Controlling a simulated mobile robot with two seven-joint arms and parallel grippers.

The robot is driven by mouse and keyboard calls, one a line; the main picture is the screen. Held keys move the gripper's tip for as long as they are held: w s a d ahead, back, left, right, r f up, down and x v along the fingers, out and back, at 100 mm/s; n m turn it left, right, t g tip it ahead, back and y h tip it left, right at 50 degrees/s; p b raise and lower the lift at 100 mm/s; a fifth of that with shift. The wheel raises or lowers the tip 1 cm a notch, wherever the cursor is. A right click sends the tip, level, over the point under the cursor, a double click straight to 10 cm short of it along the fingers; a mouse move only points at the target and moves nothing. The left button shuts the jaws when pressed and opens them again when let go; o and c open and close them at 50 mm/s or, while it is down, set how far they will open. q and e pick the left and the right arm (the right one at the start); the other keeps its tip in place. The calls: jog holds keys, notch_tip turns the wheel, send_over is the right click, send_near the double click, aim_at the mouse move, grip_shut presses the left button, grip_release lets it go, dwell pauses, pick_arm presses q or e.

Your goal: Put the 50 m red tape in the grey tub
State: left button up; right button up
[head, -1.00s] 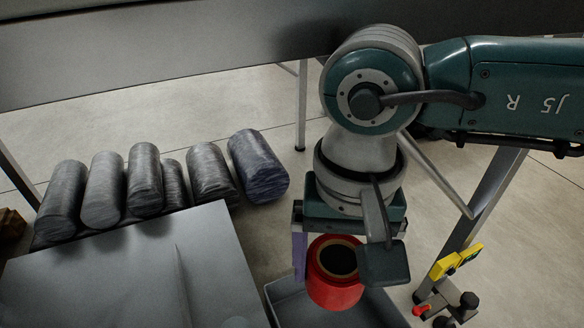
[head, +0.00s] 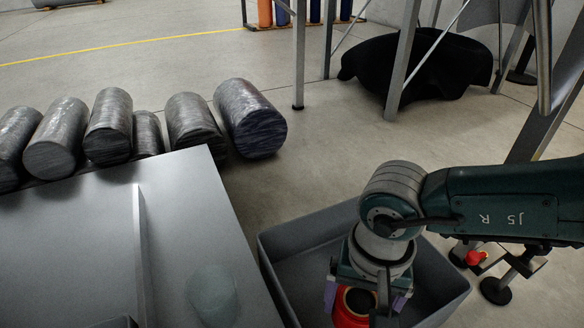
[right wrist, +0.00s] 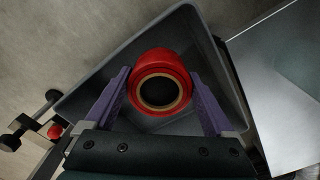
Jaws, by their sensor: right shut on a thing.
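The red tape (head: 342,318) is a thick red roll with a pale core ring and a dark centre; it also shows in the right wrist view (right wrist: 158,62). My right gripper (head: 366,298) is shut on it, with one purple finger on each side of the roll, as the right wrist view (right wrist: 161,80) shows. The grey tub (head: 310,229) is an open rectangular bin under the roll, and its walls show around it in the right wrist view (right wrist: 85,97). I cannot tell how far the roll is above the tub floor. My left gripper is out of view.
A grey metal table (head: 70,240) stands left of the tub, with an upright plate on it. Several dark cylinders (head: 250,118) lie beyond the table. Metal legs (head: 404,60) and a black draped heap (head: 440,72) stand behind. Open floor (head: 330,150) lies between.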

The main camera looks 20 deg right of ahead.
aim_at(354, 313)
jog(key=f, duration=0.1)
jog(key=f+b, duration=0.1)
jog(key=f, duration=0.2)
jog(key=shift+w+d+b, duration=0.25)
jog(key=shift+w+b, duration=0.05)
jog(key=shift+b, duration=0.1)
jog(key=shift+w+f+b, duration=0.25)
jog(key=shift+f+b, duration=0.05)
jog(key=shift+f, duration=0.15)
notch_tip(354, 313, down, 6)
jog(key=b, duration=0.5)
jog(key=shift+s+f, duration=0.1)
jog(key=shift+s, duration=0.05)
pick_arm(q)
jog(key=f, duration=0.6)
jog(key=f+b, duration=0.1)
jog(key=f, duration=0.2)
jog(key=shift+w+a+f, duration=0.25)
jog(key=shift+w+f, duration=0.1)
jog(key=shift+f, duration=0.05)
pick_arm(e)
jog(key=shift+f, duration=0.35)
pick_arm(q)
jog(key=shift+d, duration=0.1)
pick_arm(e)
jog(key=shift+r, duration=0.1)
jog(key=shift+f, duration=0.6)
jog(key=o, duration=1.4)
